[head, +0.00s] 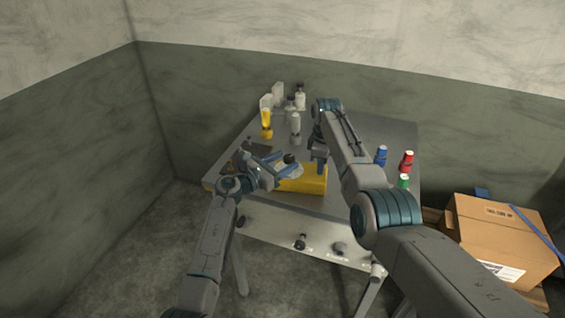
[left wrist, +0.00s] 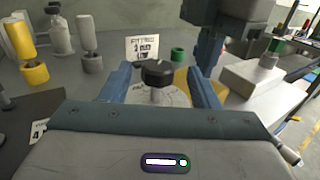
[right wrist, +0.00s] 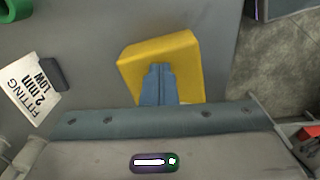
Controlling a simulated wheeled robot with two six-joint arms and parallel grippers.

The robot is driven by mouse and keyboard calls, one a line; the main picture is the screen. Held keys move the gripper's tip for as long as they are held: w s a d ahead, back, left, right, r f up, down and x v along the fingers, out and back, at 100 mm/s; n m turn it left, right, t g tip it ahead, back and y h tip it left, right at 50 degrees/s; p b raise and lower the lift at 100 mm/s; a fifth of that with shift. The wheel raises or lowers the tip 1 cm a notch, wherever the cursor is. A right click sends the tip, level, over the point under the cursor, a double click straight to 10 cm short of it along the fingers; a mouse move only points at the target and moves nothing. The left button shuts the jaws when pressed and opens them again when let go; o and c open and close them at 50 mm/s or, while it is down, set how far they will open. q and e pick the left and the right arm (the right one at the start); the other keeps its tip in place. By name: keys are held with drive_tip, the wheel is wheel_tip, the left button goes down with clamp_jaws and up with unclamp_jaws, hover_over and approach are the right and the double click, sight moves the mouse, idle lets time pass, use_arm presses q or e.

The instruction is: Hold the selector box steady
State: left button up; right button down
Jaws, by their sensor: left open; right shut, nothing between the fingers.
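The yellow selector box (head: 312,181) sits on the grey table near its front edge. Its black knob (left wrist: 158,72) stands on a pale round disc (left wrist: 150,94) in the left wrist view. My left gripper (head: 288,163) is open, with one finger on each side of the knob and visible gaps between. My right gripper (head: 320,165) is shut and empty, its fingertips over the yellow box. In the right wrist view the closed fingers (right wrist: 158,72) overlap the box's yellow face (right wrist: 190,50). I cannot tell whether they touch it. My arms hide part of the box.
Blue (head: 381,156), red (head: 406,161) and green (head: 403,182) ones stand at the right. A printed card (right wrist: 32,92) is near the box. A cardboard carton (head: 500,240) stands right of the table.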

drive_tip(key=shift+s+f, duration=0.15)
drive_tip(key=shift+f, duration=0.25)
use_arm(q)
drive_tip(key=c, duration=1)
drive_tip(key=shift+o, duration=0.2)
drive_tip(key=shift+g, duration=0.3)
drive_tip(key=m+g+h, duration=0.2)
drive_tip(key=g, duration=0.1)
drive_tip(key=m+g+h, duration=0.1)
drive_tip(key=m, duration=0.1)
drive_tip(key=shift+w+a+f+g+h, duration=0.1)
drive_tip(key=shift+w+a+g+h, duration=0.2)
drive_tip(key=shift+w+g, duration=0.1)
use_arm(e)
drive_tip(key=shift+a, duration=0.15)
use_arm(q)
drive_tip(key=shift+w+m+g+h, duration=0.15)
drive_tip(key=shift+m+g+h, duration=0.15)
drive_tip(key=shift+m+g, duration=0.5)
drive_tip(key=shift+w+m+g+h, duration=0.1)
drive_tip(key=shift+m+g+h, duration=0.3)
drive_tip(key=shift+g, duration=0.6)
use_arm(e)
drive_tip(key=shift+a, duration=0.1)
use_arm(q)
drive_tip(key=shift+d+f+m+g, duration=0.1)
drive_tip(key=shift+m+g, duration=0.4)
drive_tip(key=shift+g, duration=0.1)
drive_tip(key=shift+s, duration=0.1)
